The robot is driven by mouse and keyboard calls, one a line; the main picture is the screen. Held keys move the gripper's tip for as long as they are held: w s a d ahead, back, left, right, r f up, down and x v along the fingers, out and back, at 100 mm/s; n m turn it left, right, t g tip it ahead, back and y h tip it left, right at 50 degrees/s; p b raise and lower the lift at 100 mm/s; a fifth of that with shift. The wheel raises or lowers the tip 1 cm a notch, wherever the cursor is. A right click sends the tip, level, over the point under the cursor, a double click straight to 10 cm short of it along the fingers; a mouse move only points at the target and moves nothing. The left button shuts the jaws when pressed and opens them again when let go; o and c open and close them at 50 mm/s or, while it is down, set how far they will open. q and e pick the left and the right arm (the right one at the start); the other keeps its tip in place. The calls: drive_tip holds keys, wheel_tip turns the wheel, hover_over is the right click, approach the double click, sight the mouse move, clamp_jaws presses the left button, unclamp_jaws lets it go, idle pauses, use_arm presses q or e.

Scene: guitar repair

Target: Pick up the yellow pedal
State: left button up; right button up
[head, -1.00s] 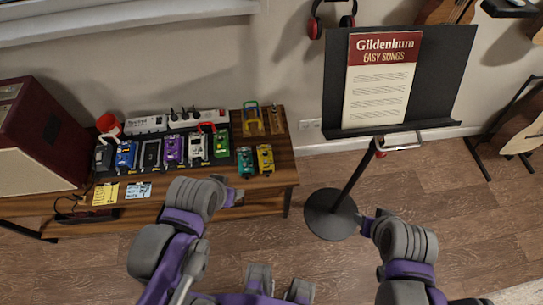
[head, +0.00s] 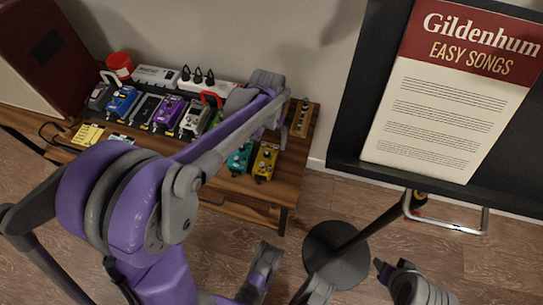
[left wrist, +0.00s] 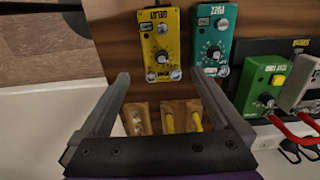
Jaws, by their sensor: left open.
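The yellow pedal (head: 265,161) lies on the wooden table's near right part, just right of a teal pedal (head: 240,157). In the left wrist view the yellow pedal (left wrist: 162,44) is ahead of my left gripper (left wrist: 158,74), with the teal pedal (left wrist: 212,38) close beside it. My left gripper is open, with nothing between its fingers. Its fingertips appear near one end of the yellow pedal, apart from it. In the head view my left arm reaches over the table and hides some of the pedals. Part of my right arm shows at the lower right; its jaws are not clear.
A pedalboard with several pedals, including a purple one (head: 168,110) and a green one (left wrist: 264,82), sits left of the teal pedal. A music stand (head: 355,170) with a songbook (head: 440,105) stands right of the table (head: 290,185). A red-brown amplifier (head: 50,45) is at left.

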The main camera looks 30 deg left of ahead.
sight(267, 154)
use_arm(q)
drive_tip(key=f, duration=0.2)
drive_tip(key=f+b, duration=0.1)
drive_tip(key=shift+s+a+f, duration=0.1)
drive_tip(key=shift+s+f, duration=0.1)
drive_tip(key=shift+f, duration=0.15)
drive_tip(key=shift+s+f+b, duration=0.15)
drive_tip(key=shift+f+b, duration=0.4)
drive_tip(key=shift+f, duration=0.85)
drive_tip(key=shift+s+f+b, duration=0.1)
drive_tip(key=shift+f+b, duration=0.4)
drive_tip(key=shift+f, duration=0.85)
drive_tip(key=shift+c, duration=0.2)
clamp_jaws()
